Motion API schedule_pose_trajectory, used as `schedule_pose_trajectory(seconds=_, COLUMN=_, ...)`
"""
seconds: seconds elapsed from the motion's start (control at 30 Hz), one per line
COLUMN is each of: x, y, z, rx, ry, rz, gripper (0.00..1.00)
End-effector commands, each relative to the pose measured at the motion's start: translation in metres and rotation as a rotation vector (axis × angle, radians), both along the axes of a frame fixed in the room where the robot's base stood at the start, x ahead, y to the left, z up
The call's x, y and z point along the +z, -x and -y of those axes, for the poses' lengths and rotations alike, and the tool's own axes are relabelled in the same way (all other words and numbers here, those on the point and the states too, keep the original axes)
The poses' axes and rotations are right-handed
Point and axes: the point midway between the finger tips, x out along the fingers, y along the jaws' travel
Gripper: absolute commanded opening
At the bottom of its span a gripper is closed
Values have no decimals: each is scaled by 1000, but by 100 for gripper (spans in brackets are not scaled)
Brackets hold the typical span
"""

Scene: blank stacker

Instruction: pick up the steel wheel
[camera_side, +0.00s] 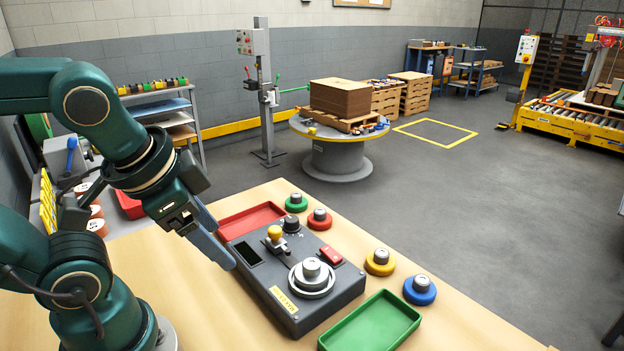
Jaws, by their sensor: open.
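The steel wheel (311,277) is a silvery disc with a raised hub. It sits on the right part of a dark grey box (318,318) on the wooden bench. My gripper (225,259) is open and empty, pointing down to the left of the box's left edge. It is apart from the wheel, with the box's small dark screen (247,254) between them. One finger largely hides the other in this view.
A yellow-topped knob (275,236), a black knob (291,223) and a red switch (329,256) stand near the wheel. A red tray (236,226) and green tray (372,325) flank the box.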

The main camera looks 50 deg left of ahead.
Motion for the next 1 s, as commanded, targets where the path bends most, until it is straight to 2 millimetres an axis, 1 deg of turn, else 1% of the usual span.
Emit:
schedule_pose_trajectory(seconds=0.17, x=0, y=-5, z=-20, rx=-195, ry=-214, rz=-169, gripper=72)
schedule_pose_trajectory(seconds=0.27, x=-1, y=-13, z=-30, rx=-321, ry=-344, rz=-274, gripper=72)
schedule_pose_trajectory(seconds=0.4, x=-2, y=-30, z=-38, rx=-514, ry=-542, rz=-425, gripper=72)
schedule_pose_trajectory(seconds=0.53, x=-4, y=-52, z=-38, rx=-682, ry=-727, rz=-552, gripper=72)
schedule_pose_trajectory(seconds=0.67, x=-9, y=-75, z=-28, rx=-841, ry=-915, rz=-662, gripper=72)
schedule_pose_trajectory(seconds=0.77, x=-17, y=-92, z=-14, rx=-954, ry=-1062, rz=-730, gripper=72)
schedule_pose_trajectory(seconds=0.9, x=-32, y=-111, z=13, rx=-1099, ry=-1270, rz=-805, gripper=72)
schedule_pose_trajectory(seconds=1.0, x=-47, y=-118, z=35, rx=-1188, ry=-1402, rz=-837, gripper=72)
